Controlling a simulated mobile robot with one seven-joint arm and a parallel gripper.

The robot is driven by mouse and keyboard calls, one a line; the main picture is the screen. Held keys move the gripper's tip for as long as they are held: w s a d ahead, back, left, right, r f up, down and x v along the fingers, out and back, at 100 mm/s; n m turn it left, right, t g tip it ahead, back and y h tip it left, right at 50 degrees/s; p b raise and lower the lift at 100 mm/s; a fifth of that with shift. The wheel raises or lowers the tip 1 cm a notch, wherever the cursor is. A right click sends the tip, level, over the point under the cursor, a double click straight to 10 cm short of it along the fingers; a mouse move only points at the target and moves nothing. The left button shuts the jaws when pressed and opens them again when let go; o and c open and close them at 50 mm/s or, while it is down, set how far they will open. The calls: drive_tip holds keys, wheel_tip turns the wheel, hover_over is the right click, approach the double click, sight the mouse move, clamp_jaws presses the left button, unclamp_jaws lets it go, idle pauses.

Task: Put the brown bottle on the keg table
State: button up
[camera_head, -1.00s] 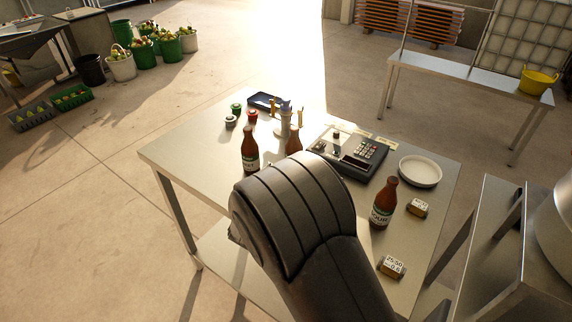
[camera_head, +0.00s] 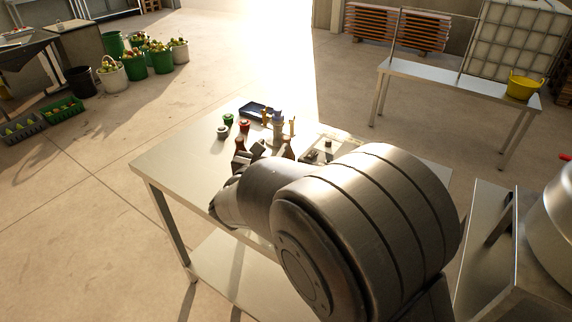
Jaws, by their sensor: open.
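Two brown bottles show in part on the steel table (camera_head: 165,172). One brown bottle (camera_head: 239,145) shows only its upper part beside my gripper (camera_head: 250,153); the other (camera_head: 289,150) stands a little to the right, its lower part hidden by my arm. My gripper is open, at the left bottle, with its fingers small and partly covered by my wrist; I cannot tell whether they touch the bottle. A rounded metal vessel, which may be the keg (camera_head: 557,235), shows at the right edge by a steel stand (camera_head: 485,225).
Small jars (camera_head: 222,132), a blue tray (camera_head: 252,110) and a dispenser (camera_head: 278,125) stand near the bottles. My arm covers the table's right part. A back bench (camera_head: 440,78) holds a yellow tub (camera_head: 523,86). Fruit buckets (camera_head: 160,60) stand back left.

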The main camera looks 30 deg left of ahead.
wheel_tip(320, 180, up, 6)
drive_tip(key=m+g+h, duration=0.1)
drive_tip(key=m+g, duration=0.2)
drive_tip(key=g, duration=0.1)
approach(289, 155)
wheel_tip(289, 155, up, 3)
drive_tip(key=d, duration=0.2)
drive_tip(key=s+f+m+g+y, duration=0.3)
drive_tip(key=s+f+m+g, duration=0.3)
drive_tip(key=f+m+g, duration=0.25)
drive_tip(key=w+d+r+m+t+y, duration=0.1)
drive_tip(key=w+r+m+t+y, duration=0.25)
drive_tip(key=r+m, duration=0.45)
drive_tip(key=w+r+m+t+y, duration=0.3)
drive_tip(key=w+r+m+y, duration=0.15)
drive_tip(key=r+m, duration=0.3)
wheel_tip(289, 155, down, 11)
drive_tip(key=m, duration=0.1)
drive_tip(key=shift+h, duration=0.3)
drive_tip(key=x, duration=0.5)
drive_tip(key=shift+w+d+r, duration=0.1)
drive_tip(key=shift+w+d, duration=0.1)
drive_tip(key=shift+w, duration=0.25)
drive_tip(key=shift+w+d+x, duration=0.15)
drive_tip(key=shift+x, duration=1.2)
drive_tip(key=shift+w+d+x, duration=0.1)
drive_tip(key=shift+w+x, duration=0.05)
drive_tip(key=shift+x, duration=1.2)
